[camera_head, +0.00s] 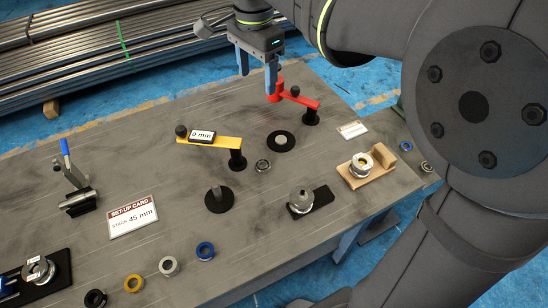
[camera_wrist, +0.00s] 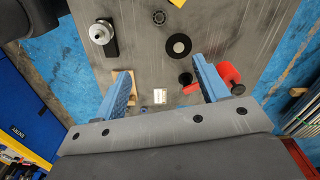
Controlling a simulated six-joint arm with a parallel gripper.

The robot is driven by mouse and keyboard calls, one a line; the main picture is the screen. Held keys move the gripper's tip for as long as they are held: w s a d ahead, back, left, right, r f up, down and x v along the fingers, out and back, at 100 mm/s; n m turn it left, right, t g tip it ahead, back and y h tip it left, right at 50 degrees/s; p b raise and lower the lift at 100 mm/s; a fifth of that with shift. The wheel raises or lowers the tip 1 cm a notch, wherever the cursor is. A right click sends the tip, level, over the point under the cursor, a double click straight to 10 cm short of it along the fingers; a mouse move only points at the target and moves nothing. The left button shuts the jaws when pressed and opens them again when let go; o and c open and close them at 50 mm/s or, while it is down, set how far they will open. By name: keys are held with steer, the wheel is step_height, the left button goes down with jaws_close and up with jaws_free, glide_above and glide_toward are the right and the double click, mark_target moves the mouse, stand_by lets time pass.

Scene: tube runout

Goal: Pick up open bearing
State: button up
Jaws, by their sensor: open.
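My gripper (camera_head: 257,82) is open and empty, above the far part of the bench, beside the red swing arm (camera_head: 300,99). A small dark-rimmed ring bearing (camera_head: 262,165) lies flat on the bench, apart from my gripper; it also shows in the wrist view (camera_wrist: 158,18), beyond my fingertips. Other rings lie along the front: a blue one (camera_head: 205,251), a grey one (camera_head: 169,266), a yellow one (camera_head: 134,283) and a black one (camera_head: 95,298). I cannot tell for sure which is the open bearing. Both fingers (camera_wrist: 163,75) stand apart in the wrist view.
A yellow swing arm (camera_head: 225,143) with a readout stands mid-bench. A black disc (camera_head: 281,141), a post on a round base (camera_head: 218,200), a metal part on a black plate (camera_head: 301,202) and a wooden cradle (camera_head: 362,174) are nearby. A set-up card (camera_head: 133,216) lies left.

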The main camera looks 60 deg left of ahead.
step_height(320, 180, down, 11)
steer(key=n, duration=1.7)
glide_above(262, 164)
step_height(262, 164, down, 12)
steer(key=shift+s+f, duration=0.15)
steer(key=shift+f, duration=3.1)
steer(key=c, duration=1.1)
